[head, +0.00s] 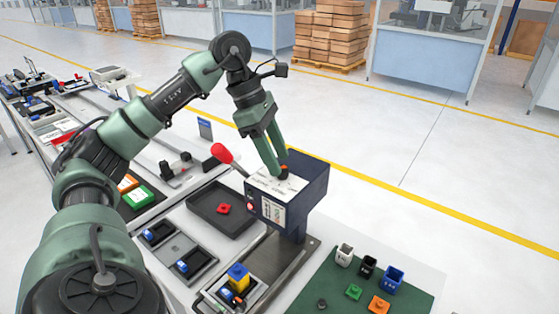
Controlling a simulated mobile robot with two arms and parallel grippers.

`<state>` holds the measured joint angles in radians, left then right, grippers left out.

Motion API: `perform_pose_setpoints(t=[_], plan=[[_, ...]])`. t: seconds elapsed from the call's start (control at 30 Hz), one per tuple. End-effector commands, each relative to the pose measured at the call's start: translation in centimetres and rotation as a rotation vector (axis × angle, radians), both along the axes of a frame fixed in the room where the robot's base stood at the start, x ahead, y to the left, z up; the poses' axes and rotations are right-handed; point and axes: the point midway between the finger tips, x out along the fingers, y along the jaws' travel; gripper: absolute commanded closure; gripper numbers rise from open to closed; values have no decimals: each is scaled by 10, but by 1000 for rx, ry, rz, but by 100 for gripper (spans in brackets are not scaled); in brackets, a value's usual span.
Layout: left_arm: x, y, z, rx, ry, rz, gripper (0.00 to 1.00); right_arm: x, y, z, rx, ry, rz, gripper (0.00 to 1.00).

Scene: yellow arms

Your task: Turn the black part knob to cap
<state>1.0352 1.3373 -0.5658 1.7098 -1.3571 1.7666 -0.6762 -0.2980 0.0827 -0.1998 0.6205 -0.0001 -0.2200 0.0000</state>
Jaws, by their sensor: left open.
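A navy press-like box (318,185) on a post stands at the middle of the bench, with a white labelled top plate (268,186). A small dark knob (284,175) with an orange-red part sits at the back of this plate; which setting it points to is too small to read. My left gripper (279,168) reaches down from above, its open green fingers at the knob, partly hiding it. I cannot tell whether the fingers touch it. My right gripper is out of view.
A red-handled lever (223,154) sticks up left of the box. A dark tray (206,217) with a red piece (223,209) lies left of it. A fixture with yellow and blue blocks (238,278) is in front. A green mat (338,290) at right holds several small parts.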

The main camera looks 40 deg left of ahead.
Motion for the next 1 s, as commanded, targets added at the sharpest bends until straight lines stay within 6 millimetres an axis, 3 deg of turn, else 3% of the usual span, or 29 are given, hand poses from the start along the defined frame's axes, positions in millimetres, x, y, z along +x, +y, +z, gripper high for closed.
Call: perform_pose_setpoints(t=[0.2, 0.47, 0.63, 1.0], plan=[[3, -6, -16, 0, 2, -1, 52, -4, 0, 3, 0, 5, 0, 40], [4, -7, -17, -1, 0, 0, 52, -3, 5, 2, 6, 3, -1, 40], [3, -7, -17, -1, -1, -1, 99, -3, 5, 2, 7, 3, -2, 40], [3, -7, -18, 0, -1, 37, 100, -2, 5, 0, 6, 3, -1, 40]])
